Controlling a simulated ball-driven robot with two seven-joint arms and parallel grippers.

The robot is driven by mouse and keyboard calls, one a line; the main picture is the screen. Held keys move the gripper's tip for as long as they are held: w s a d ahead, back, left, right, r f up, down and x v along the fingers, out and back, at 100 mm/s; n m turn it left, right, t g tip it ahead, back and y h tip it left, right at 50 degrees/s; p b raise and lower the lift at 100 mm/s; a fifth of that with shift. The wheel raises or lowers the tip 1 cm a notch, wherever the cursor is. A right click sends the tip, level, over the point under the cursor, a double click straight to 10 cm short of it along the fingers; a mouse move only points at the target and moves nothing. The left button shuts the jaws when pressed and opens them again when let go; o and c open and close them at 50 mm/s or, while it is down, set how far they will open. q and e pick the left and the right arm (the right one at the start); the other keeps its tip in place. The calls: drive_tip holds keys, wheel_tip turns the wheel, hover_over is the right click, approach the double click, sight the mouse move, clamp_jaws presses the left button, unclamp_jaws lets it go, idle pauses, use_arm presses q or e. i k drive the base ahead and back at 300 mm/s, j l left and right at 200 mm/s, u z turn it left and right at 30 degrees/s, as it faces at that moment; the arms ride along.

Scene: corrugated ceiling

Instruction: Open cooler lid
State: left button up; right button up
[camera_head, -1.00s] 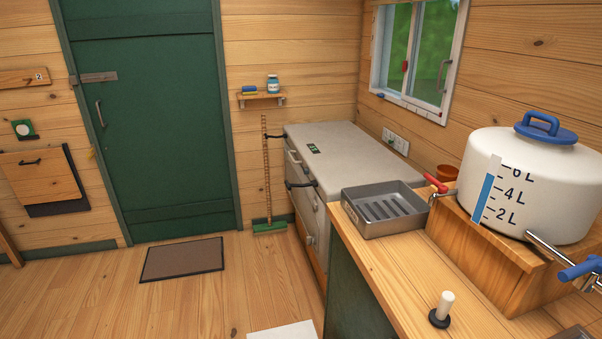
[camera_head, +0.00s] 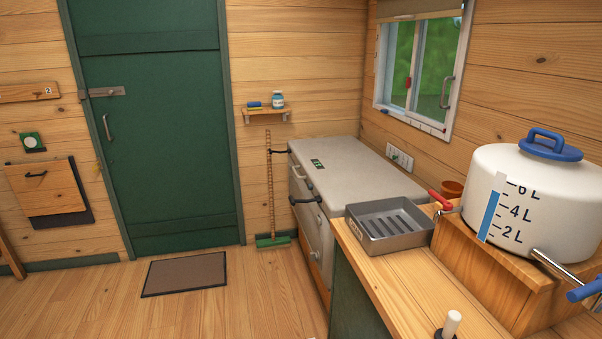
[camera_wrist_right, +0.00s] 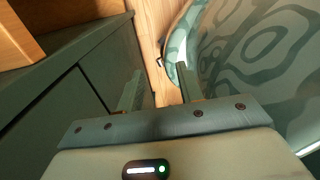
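The cooler is a pale grey chest in the head view, standing against the right wall beyond the counter. Its flat lid (camera_head: 345,165) looks closed, with a small green label on top. Dark handles or latches (camera_head: 306,200) show on its front and left side. The tray and counter hide part of its near end. Neither gripper shows in the head view. My right gripper (camera_wrist_right: 160,69) shows in the right wrist view with its two fingers apart and nothing between them. It is beside a dark green cabinet front (camera_wrist_right: 105,70), away from the cooler lid.
A wooden counter (camera_head: 385,280) holds a grey metal tray (camera_head: 425,239), a peg (camera_head: 452,322) and a white water tank (camera_head: 540,195) on a wooden block. A broom (camera_head: 270,190) leans by the cooler. Open floor (camera_head: 245,300) lies left, with a mat (camera_head: 185,273).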

sight(342, 171)
drive_tip(key=k, duration=0.6)
drive_tip(key=u, duration=0.45)
drive_tip(key=j+u, duration=0.15)
drive_tip(key=u, duration=0.7)
drive_tip(key=i+u, duration=0.1)
drive_tip(key=u, duration=0.35)
drive_tip(key=i+j, duration=0.15)
drive_tip(key=i, duration=0.3)
drive_tip(key=i+j+z, duration=0.15)
drive_tip(key=i, duration=0.35)
drive_tip(key=i+j, duration=0.15)
drive_tip(key=i, duration=0.3)
drive_tip(key=i+l+z, duration=0.15)
drive_tip(key=i+z, duration=0.55)
drive_tip(key=i+j+z, duration=0.1)
drive_tip(key=i+z, duration=0.2)
drive_tip(key=i, duration=0.25)
drive_tip(key=i+z, duration=0.3)
drive_tip(key=i, duration=0.4)
drive_tip(key=i+j+z, duration=0.25)
drive_tip(key=i, duration=0.45)
drive_tip(key=i+l+z, duration=0.1)
drive_tip(key=z, duration=0.3)
drive_tip(key=i+z, duration=0.6)
drive_tip(key=z, duration=0.2)
drive_tip(key=i+j+z, duration=0.15)
drive_tip(key=z, duration=0.3)
drive_tip(key=i+j+z, duration=0.2)
drive_tip(key=z, duration=0.2)
